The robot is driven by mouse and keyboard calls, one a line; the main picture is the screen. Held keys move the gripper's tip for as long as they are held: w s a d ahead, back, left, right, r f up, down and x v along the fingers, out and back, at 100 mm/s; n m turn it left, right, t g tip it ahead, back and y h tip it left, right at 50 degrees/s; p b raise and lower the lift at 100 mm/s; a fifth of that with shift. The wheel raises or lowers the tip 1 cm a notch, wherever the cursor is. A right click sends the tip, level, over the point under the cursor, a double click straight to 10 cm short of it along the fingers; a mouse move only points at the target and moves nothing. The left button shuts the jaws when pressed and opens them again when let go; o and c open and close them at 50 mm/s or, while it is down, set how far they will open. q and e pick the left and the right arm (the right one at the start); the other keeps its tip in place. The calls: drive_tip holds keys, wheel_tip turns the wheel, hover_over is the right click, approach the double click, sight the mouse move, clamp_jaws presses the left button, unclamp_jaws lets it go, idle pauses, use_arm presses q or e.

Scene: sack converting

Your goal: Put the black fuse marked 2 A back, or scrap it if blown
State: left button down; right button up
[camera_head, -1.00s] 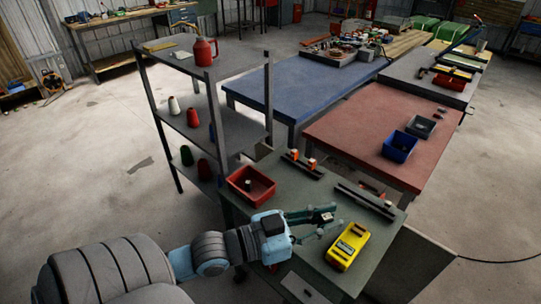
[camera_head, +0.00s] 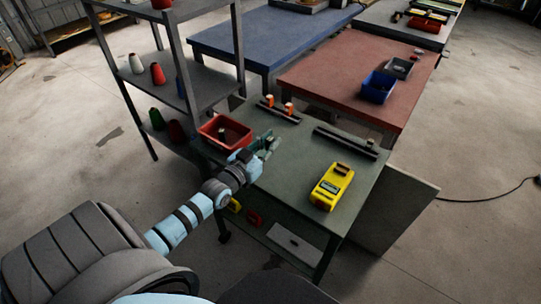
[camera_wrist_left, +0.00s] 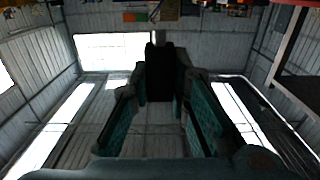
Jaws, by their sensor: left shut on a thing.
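My left gripper (camera_head: 268,146) is above the green bench, just right of the red bin (camera_head: 243,143). In the left wrist view its fingers (camera_wrist_left: 164,95) are shut on a black block, which I take for the black fuse (camera_wrist_left: 165,68). Its marking cannot be read. The yellow tester (camera_head: 332,187) lies on the bench to the right of the gripper. A dark rail with orange fuses (camera_head: 288,108) and a second dark rail (camera_head: 340,140) with a small dark piece stand at the back. My right gripper is not in view.
The red bin holds something dark. A grey shelf (camera_head: 205,80) with coloured cones stands left of the bench. Behind are a red table (camera_head: 345,75) with a blue bin (camera_head: 378,90) and a grey bin (camera_head: 400,68). The bench front is clear.

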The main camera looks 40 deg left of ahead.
use_arm(q)
wheel_tip(320, 180, down, 4)
drive_tip(key=shift+w+r+b, duration=0.1)
drive_tip(key=shift+r+b, duration=0.1)
drive_tip(key=shift+b, duration=0.6)
wheel_tip(320, 180, down, 4)
drive_tip(key=b, duration=0.3)
drive_tip(key=shift+b, duration=0.4)
drive_tip(key=shift+r, duration=0.2)
drive_tip(key=shift+f, duration=0.15)
drive_tip(key=c, duration=1.5)
unclamp_jaws()
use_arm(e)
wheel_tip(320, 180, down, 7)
use_arm(q)
drive_tip(key=shift+s+r+p, duration=0.3)
drive_tip(key=shift+p, duration=0.3)
drive_tip(key=s+p, duration=0.4)
drive_tip(key=s, duration=0.7)
drive_tip(key=shift+s+d+f+p, duration=0.1)
drive_tip(key=shift+s+f+p, duration=0.05)
drive_tip(key=shift+s+p, duration=0.15)
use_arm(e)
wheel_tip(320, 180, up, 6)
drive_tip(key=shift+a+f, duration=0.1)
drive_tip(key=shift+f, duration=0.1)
